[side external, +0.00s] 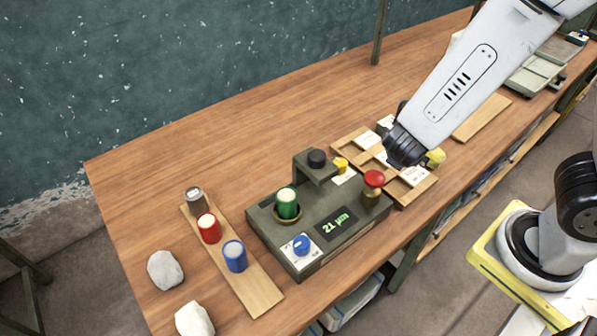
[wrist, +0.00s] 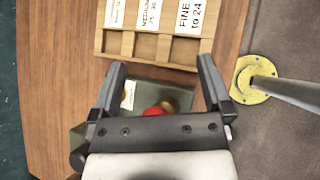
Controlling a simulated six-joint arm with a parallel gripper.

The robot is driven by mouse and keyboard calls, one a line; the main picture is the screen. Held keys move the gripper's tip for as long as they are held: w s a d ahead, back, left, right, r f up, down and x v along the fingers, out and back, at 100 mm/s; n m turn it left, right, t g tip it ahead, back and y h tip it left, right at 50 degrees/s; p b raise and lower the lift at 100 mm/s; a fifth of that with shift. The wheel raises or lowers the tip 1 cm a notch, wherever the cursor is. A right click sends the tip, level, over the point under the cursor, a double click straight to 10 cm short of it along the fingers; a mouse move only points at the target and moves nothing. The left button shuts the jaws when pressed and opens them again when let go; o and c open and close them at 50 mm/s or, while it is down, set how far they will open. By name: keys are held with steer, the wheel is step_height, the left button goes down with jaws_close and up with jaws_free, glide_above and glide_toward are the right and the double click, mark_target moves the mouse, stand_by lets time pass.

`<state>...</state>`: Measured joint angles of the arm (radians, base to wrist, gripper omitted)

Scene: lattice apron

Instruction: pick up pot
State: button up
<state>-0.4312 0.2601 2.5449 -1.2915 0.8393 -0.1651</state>
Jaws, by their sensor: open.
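No one thing is marked as the pot. In the side external view a green pot-like cylinder (side external: 286,203) sits upright in a round seat on the grey-green gauge (side external: 350,232), whose display reads 21 µm. A red cylinder (side external: 209,228), a blue cylinder (side external: 235,256) and a grey cylinder (side external: 194,197) stand on a wooden strip (side external: 262,295). In the wrist view my gripper (wrist: 162,80) is open and empty, above the gauge's end and beside the tray. In the side external view its fingers are mostly hidden by my arm.
A divided wooden tray (wrist: 150,48) with label cards, one reading FINE to 24, lies behind the gauge. The gauge carries a red knob (side external: 374,179) and a blue dial (side external: 301,243). Two pale stones (side external: 165,270) lie at the left end. The back-left bench is clear.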

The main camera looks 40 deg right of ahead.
steer(key=w+a+n+t+y, duration=0.1)
steer(key=a+n+t+y, duration=0.1)
steer(key=a+n, duration=0.3)
steer(key=w+a+n+t+y, duration=0.2)
steer(key=a+n+t, duration=0.2)
steer(key=a+n, duration=0.1)
steer(key=w+a+r+n+t+y, duration=0.1)
steer(key=w+a+n+t+y, duration=0.1)
steer(key=a+n, duration=0.3)
steer(key=shift+w+a+t, duration=0.2)
steer(key=shift+w+t, duration=0.05)
steer(key=shift+t, duration=0.55)
steer(key=n+y, duration=0.2)
steer(key=y, duration=0.2)
glide_toward(288, 196)
steer(key=x, duration=0.3)
steer(key=shift+r, duration=0.1)
steer(key=shift+x, duration=1.35)
steer(key=shift+w, duration=0.1)
steer(key=shift+x, duration=2.5)
